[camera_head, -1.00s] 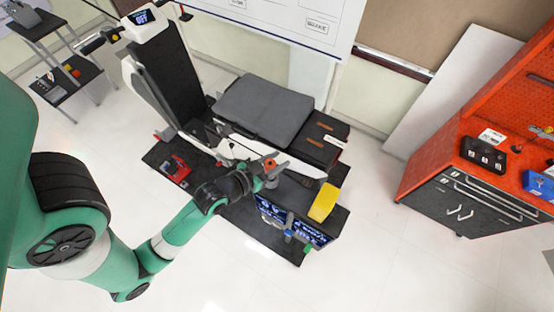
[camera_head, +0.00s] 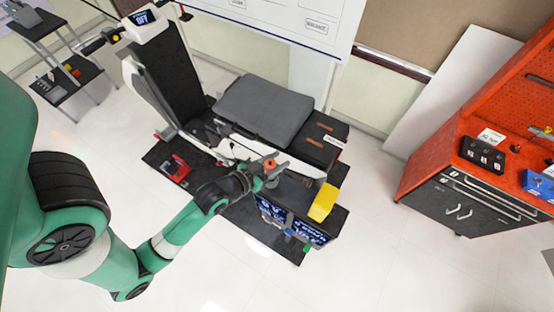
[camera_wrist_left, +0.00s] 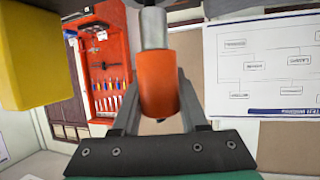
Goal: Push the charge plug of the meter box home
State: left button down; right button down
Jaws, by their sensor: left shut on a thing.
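My left gripper (camera_head: 264,168) reaches in from the left over the front of the scooter-like chassis. It is shut on an orange cylinder (camera_wrist_left: 160,91), which looks like a plug body. A grey metal shaft (camera_wrist_left: 154,27) extends from the cylinder, away from the gripper. The orange piece also shows small at the fingertips in the head view (camera_head: 270,163). A dark box with lit blue-white displays (camera_head: 290,222), likely the meter box, stands just below and right of the gripper. How deep the plug sits is hidden in both views.
A yellow block (camera_head: 323,203) stands right of the gripper, close to it. A grey seat pad (camera_head: 263,107) lies behind it. A red device (camera_head: 175,168) sits at the left on the dark base. An orange tool bench (camera_head: 480,150) stands at the right. The floor in front is clear.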

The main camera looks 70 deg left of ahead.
dwell(0.5)
pick_arm(q)
jog(key=shift+f+b, duration=1.4)
jog(key=shift+f, duration=0.65)
jog(key=shift+c, duration=1.8)
grip_release()
jog(key=v, duration=1.1)
jog(key=shift+s+r+b, duration=0.2)
jog(key=shift+s+b, duration=0.05)
jog(key=shift+b, duration=0.2)
